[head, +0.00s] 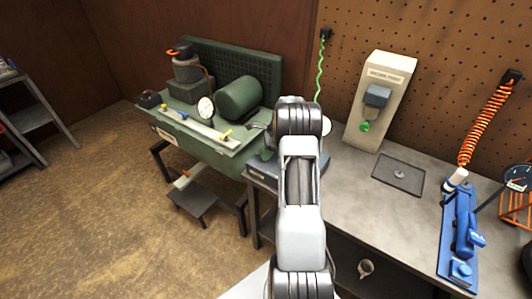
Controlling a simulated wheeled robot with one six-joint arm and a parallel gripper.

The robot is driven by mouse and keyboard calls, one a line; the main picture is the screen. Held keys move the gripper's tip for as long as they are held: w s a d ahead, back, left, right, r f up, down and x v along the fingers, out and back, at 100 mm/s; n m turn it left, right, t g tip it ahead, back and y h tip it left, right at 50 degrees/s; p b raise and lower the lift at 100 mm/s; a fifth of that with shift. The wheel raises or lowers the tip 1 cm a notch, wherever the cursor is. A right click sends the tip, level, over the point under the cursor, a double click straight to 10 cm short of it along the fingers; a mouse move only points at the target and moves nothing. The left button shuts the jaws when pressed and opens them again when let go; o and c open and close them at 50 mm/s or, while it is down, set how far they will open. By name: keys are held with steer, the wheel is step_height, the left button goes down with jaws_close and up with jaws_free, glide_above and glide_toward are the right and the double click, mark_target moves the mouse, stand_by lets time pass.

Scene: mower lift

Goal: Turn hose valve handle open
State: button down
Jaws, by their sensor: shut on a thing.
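A green bench unit (188,142) stands left of my arm. A pale bar (195,127) along its front edge carries small fittings, with a yellow handle (226,134) at its right end and a blue one (183,116) further left. Which one is the hose valve handle I cannot tell for sure. My gripper (257,126) shows only in part, left of my wrist and just right of the yellow handle. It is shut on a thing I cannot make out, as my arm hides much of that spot.
A round gauge (206,108) and a green cylinder (240,99) stand on the unit. A grey workbench (345,197) on the right holds a beige post (379,95), a dark tray (398,174) and a blue tool (462,235). A green coiled hose (320,75) hangs behind my wrist. The floor at left is open.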

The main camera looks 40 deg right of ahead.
steer(key=n+g, duration=0.1)
steer(key=n, duration=0.1)
steer(key=n+g, duration=0.1)
steer(key=n, duration=0.2)
steer(key=shift+w+n, duration=0.2)
steer(key=shift+n, duration=0.1)
steer(key=shift+w+a+n+g+h, duration=0.1)
steer(key=shift+n+g+h, duration=0.35)
steer(key=shift+n, duration=0.6)
steer(key=shift+n+g+h, duration=0.25)
steer(key=shift+n+g, duration=0.3)
steer(key=shift+n, duration=0.5)
steer(key=c, duration=1.1)
jaws_free()
steer(key=shift+p+v, duration=1.45)
steer(key=shift+v, duration=5.4)
